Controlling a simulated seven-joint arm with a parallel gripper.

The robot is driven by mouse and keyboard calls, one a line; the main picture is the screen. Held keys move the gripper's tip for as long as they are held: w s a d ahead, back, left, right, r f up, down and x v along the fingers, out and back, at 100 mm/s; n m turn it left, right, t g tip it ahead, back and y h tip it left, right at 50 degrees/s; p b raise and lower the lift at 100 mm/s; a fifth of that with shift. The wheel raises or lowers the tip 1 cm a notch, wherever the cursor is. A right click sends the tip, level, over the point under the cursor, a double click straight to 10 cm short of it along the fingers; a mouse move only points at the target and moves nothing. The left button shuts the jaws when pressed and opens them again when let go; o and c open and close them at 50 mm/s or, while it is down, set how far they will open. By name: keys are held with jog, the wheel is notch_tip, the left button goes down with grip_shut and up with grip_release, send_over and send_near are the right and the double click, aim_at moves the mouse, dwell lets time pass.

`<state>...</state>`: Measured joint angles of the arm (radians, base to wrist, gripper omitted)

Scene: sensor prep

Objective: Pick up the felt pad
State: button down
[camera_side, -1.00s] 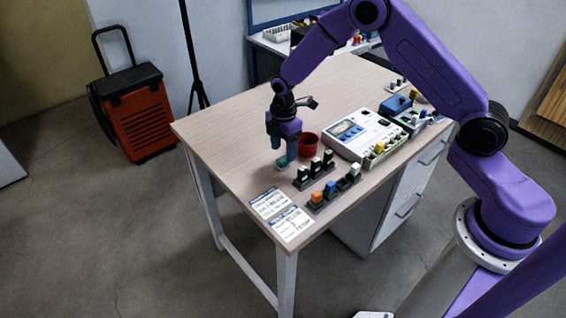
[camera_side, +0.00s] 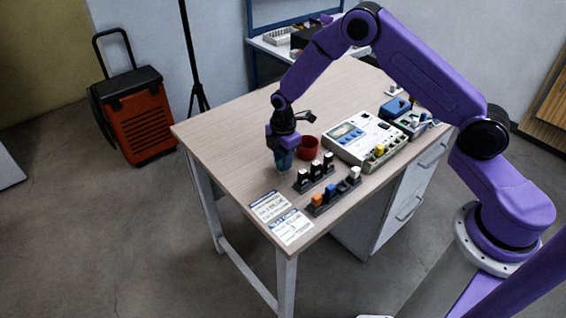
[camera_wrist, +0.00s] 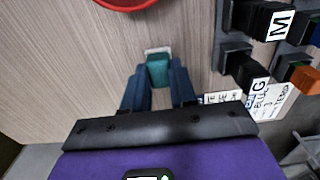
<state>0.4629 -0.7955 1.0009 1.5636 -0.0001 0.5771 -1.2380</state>
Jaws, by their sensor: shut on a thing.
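The felt pad (camera_wrist: 158,70) shows in the wrist view as a small teal block with a pale grey-white edge at its far end. My gripper (camera_wrist: 160,77) is shut on it, with one dark blue finger on each side. In the side view, my gripper (camera_side: 283,166) points down at the table near its left front part, and the fingers mostly hide the pad. The pad appears to be at or very near the table surface; any gap beneath it cannot be made out.
A red cup (camera_side: 307,147) stands just right of my gripper. Racks of black (camera_side: 315,172) and coloured (camera_side: 331,193) blocks stand to the right. Printed cards (camera_side: 290,226) lie at the front edge. A white instrument (camera_side: 362,138) stands behind. The table's left side is clear.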

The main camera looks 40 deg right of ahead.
jog(key=shift+r, duration=0.1)
jog(key=shift+r, duration=0.6)
jog(key=s+d+r, duration=0.2)
jog(key=s+r, duration=0.9)
jog(key=s, duration=0.3)
jog(key=shift+r, duration=0.3)
